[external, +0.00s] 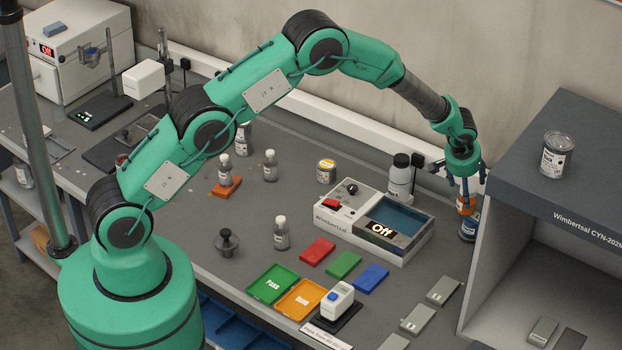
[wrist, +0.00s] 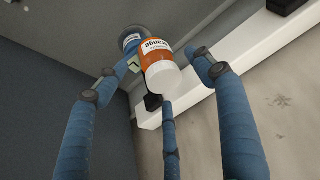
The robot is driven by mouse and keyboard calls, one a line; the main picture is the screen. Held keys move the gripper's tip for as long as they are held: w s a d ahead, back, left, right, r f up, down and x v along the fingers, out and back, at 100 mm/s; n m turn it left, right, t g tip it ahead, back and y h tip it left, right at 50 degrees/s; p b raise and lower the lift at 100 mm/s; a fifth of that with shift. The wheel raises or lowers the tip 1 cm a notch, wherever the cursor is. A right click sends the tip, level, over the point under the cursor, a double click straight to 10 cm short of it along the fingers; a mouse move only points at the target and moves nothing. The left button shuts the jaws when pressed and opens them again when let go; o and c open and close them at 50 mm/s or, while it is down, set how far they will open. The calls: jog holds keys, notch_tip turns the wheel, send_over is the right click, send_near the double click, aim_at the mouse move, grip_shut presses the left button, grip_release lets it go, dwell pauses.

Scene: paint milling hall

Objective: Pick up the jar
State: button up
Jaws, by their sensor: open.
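A small jar with an orange label and a white top (wrist: 165,78) is in the middle of the wrist view. In the external view its orange label (external: 466,206) shows below my gripper (external: 467,189), partly hidden by the fingers. My gripper's three blue fingers (wrist: 160,80) are open and spread around the jar's near end; I see no clear contact. A can with a blue label (external: 468,230) is just below the jar; its grey rim (wrist: 132,40) shows in the wrist view. I cannot tell whether the jar rests on the can or beside it.
The dark cabinet (external: 530,190), with a paint can (external: 557,155) on top, stands close to the right. The wall and white trunking (external: 330,128) run behind.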

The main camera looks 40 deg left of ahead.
jog(key=shift+f, duration=0.1)
dwell(0.3)
jog(key=shift+p+x, duration=0.75)
jog(key=shift+x, duration=1.8)
jog(key=c, duration=1.3)
jog(key=shift+c, duration=0.2)
